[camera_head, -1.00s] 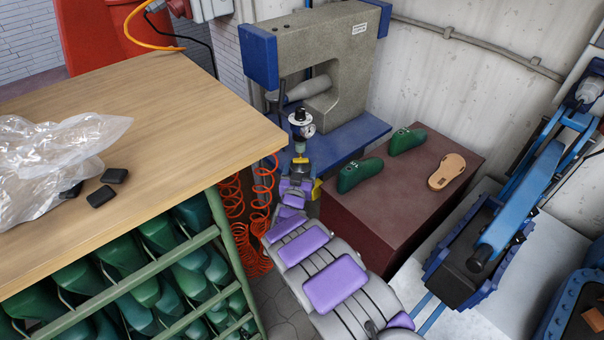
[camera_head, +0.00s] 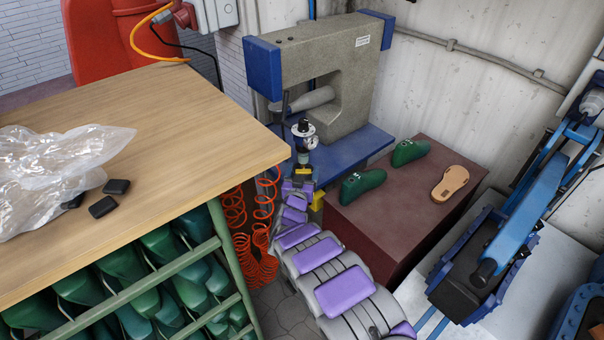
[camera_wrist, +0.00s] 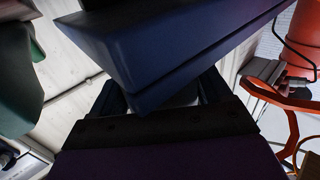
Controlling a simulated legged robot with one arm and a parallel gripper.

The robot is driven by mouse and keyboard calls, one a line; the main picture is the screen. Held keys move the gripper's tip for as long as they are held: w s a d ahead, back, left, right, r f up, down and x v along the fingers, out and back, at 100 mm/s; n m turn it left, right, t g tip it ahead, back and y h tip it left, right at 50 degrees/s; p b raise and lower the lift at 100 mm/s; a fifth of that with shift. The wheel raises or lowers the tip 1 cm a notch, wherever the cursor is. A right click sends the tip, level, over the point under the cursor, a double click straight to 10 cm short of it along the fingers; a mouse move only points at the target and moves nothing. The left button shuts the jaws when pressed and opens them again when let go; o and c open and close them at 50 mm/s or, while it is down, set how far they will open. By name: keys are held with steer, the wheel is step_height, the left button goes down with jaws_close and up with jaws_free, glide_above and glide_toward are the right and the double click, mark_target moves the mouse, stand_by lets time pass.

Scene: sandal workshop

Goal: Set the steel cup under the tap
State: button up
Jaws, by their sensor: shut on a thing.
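My gripper (camera_head: 303,157) is at the far end of my purple-and-grey arm, in front of the blue shelf of the grey machine. It is shut on a small black-topped silver piece (camera_head: 305,133) with a round white dial, which stands upright above the fingers. In the wrist view my gripper's dark fingers (camera_wrist: 180,98) flank a pale grey patch, mostly covered by a large dark blue block (camera_wrist: 170,45). I cannot make out a steel cup or a tap in either view.
A wooden table (camera_head: 190,120) with a clear plastic bag (camera_head: 55,165) is left of my arm. Orange coiled hoses (camera_head: 265,215) hang close beside my arm. The grey machine (camera_head: 320,65) stands behind. A maroon box (camera_head: 400,205) with green lasts and a sandal sole is on the right.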

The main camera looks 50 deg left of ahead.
steer(key=shift+a+f, duration=0.15)
steer(key=shift+f, duration=0.2)
stand_by(0.7)
steer(key=o, duration=1.6)
steer(key=shift+s+d+r+p, duration=0.1)
steer(key=shift+s+d+p, duration=0.25)
steer(key=shift+s+p, duration=0.25)
steer(key=shift+p+v, duration=4.4)
steer(key=shift+v, duration=0.45)
